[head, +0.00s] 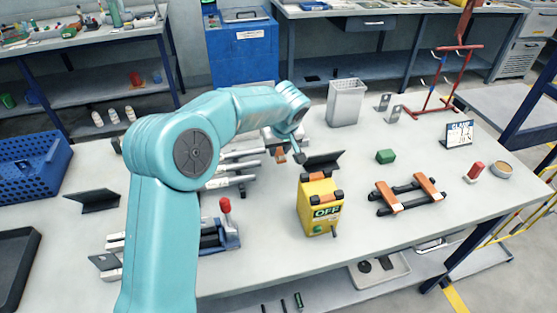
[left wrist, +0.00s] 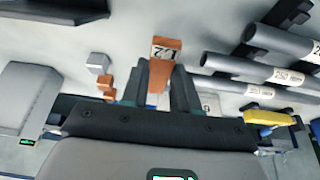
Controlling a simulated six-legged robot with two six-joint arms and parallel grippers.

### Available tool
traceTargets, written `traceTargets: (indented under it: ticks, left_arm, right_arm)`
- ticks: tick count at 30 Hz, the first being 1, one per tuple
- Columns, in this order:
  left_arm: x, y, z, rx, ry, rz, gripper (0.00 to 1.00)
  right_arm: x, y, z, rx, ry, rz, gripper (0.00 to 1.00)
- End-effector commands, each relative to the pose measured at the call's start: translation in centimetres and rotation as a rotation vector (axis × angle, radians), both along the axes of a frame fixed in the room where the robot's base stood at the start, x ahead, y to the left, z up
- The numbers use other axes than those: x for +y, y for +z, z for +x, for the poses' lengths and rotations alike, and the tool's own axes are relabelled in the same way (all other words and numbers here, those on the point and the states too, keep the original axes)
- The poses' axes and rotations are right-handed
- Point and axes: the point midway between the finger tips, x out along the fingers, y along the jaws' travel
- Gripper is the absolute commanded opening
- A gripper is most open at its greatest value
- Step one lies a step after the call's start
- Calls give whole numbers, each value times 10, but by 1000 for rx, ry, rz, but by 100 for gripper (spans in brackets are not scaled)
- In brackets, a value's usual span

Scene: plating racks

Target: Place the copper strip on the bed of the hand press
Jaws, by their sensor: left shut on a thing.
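My left gripper (left wrist: 160,88) is shut on a copper strip (left wrist: 166,50) with a white label at one end, seen in the left wrist view. The strip sticks out beyond the fingers. In the head view my left gripper (head: 297,148) hangs over the middle of the table, beside the silver tubes; the strip is hard to make out there. A blue device with a red-knobbed lever (head: 226,205), possibly the hand press, stands left of the yellow box, partly behind my arm. Its bed is not clearly visible. My right gripper is not in view.
Labelled silver tubes (left wrist: 262,70) lie beside the gripper. A yellow OFF box (head: 319,205), a black angled plate (head: 324,160), a green block (head: 385,156) and a rack with orange bars (head: 409,194) stand on the table (head: 365,235). A grey bin (head: 345,102) stands behind.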

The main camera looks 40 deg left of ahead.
Motion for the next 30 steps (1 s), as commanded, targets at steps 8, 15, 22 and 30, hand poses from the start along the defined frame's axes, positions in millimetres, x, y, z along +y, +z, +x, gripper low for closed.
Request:
traceTargets:
  ticks: [8,15,22,30]
  left_arm:
    - [0,-39,2,4,0,-1,0]
    - [1,-48,3,-2,1,0,0]
    - [1,-51,3,-1,0,-1,0]
    - [1,-52,3,1,-1,-1,55]
  right_arm:
    - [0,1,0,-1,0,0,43]
    - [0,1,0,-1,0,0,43]
    - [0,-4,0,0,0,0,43]
    - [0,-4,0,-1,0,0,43]
